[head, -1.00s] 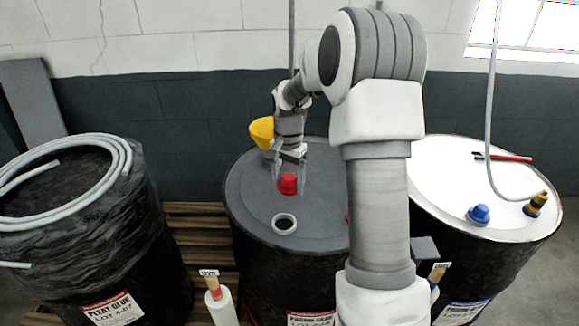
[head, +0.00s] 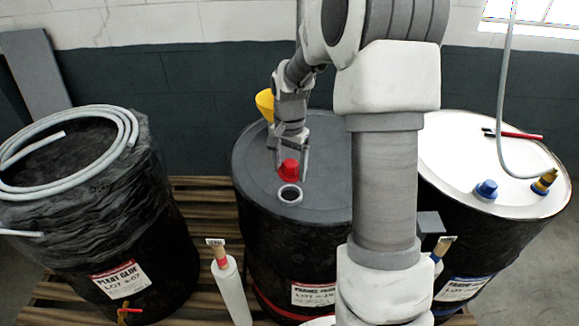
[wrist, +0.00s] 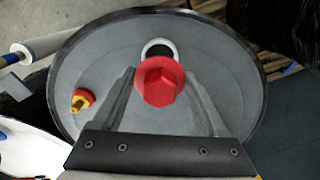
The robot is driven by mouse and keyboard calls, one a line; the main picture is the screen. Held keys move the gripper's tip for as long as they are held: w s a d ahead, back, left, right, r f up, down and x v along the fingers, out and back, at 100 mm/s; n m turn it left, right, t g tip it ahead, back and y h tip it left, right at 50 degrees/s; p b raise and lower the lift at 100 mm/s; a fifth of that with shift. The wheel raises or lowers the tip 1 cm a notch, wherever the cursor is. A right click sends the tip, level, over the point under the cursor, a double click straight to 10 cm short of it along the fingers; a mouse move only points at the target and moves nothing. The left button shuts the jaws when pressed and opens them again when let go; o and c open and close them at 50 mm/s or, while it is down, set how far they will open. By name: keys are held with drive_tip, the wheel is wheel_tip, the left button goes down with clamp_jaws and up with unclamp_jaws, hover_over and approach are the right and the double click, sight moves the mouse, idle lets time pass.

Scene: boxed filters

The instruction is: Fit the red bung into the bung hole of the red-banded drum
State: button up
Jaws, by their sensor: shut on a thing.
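The red bung (head: 289,170) is held between the fingers of my gripper (head: 290,160), which is shut on it. The bung is over the grey top of the middle drum (head: 250,160), just behind the ringed bung hole (head: 290,194) in the head view. A red band shows low on this drum. In the wrist view the red bung (wrist: 160,82) overlaps the near part of the pale-rimmed hole (wrist: 158,48). The bung looks apart from the hole; its exact height above the lid is hard to tell.
A red and yellow fitting (wrist: 82,100) stands on the same lid. A yellow object (head: 265,104) is behind my gripper. A white-topped drum (head: 450,150) with a blue bung (head: 486,190) is right. A wrapped drum (head: 100,220) with hose is left. A white roll (head: 232,290) stands in front.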

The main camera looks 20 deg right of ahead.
sight(290, 164)
drive_tip(key=shift+f+b, duration=1.75)
drive_tip(key=shift+f, duration=0.85)
drive_tip(key=shift+f+b, duration=0.85)
drive_tip(key=shift+f, duration=0.1)
drive_tip(key=o, duration=1.2)
drive_tip(key=shift+o, duration=0.2)
drive_tip(key=shift+r, duration=0.1)
wheel_tip(290, 164, up, 17)
drive_tip(key=shift+r, duration=0.15)
